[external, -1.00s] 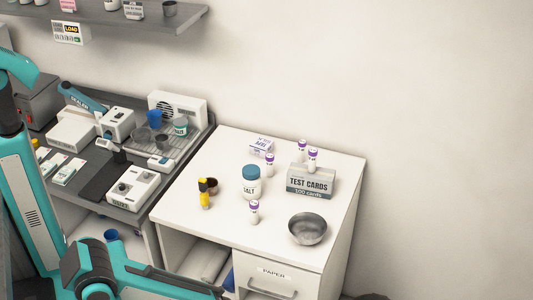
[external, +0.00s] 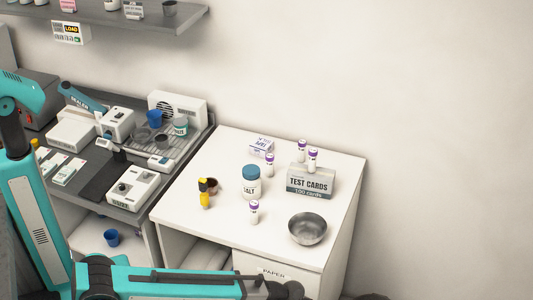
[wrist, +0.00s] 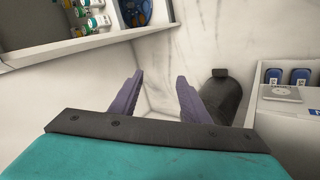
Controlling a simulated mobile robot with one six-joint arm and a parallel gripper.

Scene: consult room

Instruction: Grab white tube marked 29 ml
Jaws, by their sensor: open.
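Several white tubes with purple caps stand upright on the white cabinet top (external: 190,215). One tube (external: 254,213) is at the front, another (external: 269,165) is behind the blue-capped jar, and two more, one at the back (external: 302,151) and one beside it (external: 312,160), stand by the test cards box. Their markings are too small to read, so I cannot tell which says 29 ml. My gripper (wrist: 160,98) is open and empty in the wrist view, its purple fingers apart. No tube shows in that view. In the external view my arm runs low along the bottom edge, in front of the cabinet.
A dark bottle-shaped object (wrist: 221,98) is right of my fingers in the wrist view.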

